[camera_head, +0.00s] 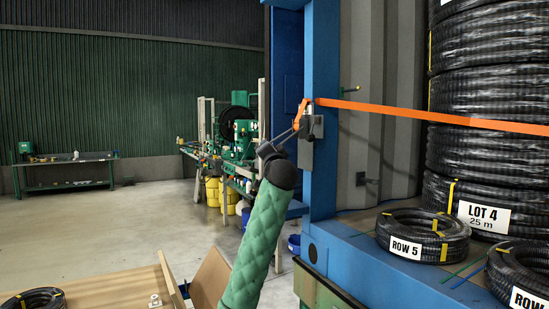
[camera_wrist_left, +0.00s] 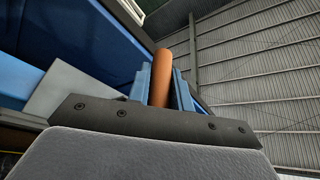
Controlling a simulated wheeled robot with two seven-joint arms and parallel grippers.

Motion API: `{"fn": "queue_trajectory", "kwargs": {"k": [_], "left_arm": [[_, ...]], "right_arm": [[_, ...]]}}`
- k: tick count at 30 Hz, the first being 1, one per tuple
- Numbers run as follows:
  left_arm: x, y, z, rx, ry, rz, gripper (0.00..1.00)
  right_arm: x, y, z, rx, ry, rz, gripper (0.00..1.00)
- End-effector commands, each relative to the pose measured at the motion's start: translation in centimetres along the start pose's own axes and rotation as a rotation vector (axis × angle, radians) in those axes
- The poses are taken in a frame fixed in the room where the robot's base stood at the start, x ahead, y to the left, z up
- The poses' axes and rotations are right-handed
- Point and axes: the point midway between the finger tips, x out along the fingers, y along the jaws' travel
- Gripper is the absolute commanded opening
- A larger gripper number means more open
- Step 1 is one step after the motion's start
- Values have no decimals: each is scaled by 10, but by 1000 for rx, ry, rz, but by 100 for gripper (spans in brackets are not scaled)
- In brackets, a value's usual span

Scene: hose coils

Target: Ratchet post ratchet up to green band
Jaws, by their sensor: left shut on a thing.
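A metal ratchet (camera_head: 311,124) sits on the blue post (camera_head: 322,60), with an orange strap (camera_head: 420,113) running from it to the right across the stacked hose coils. My left gripper (camera_head: 296,126) reaches up to the ratchet from below left. In the left wrist view its blue-grey fingers (camera_wrist_left: 161,88) are shut on an orange-brown handle (camera_wrist_left: 162,72), which stands up between them. The handle's join with the ratchet is hidden in that view. I cannot make out a green band on the ratchet or post. My right gripper is out of view.
Black hose coils (camera_head: 485,100) are stacked at the right on a blue bed; smaller labelled coils (camera_head: 425,232) lie in front. A wooden crate (camera_head: 110,293) is at lower left. A workbench with green machines (camera_head: 238,130) stands behind. The floor at left is clear.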

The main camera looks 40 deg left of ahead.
Motion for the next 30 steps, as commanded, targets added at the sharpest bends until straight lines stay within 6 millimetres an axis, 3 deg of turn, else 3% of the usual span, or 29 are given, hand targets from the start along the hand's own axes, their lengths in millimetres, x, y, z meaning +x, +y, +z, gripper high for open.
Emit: {"fn": "queue_trajectory", "kwargs": {"k": [12, 29, 30], "left_arm": [[3, -24, -7, -5, 0, -1, 0], [4, -27, -8, -5, -1, -2, 0], [4, -27, -8, -5, -1, -2, 30]], "right_arm": [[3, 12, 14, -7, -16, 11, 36], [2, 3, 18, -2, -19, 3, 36], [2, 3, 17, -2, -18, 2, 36]]}}
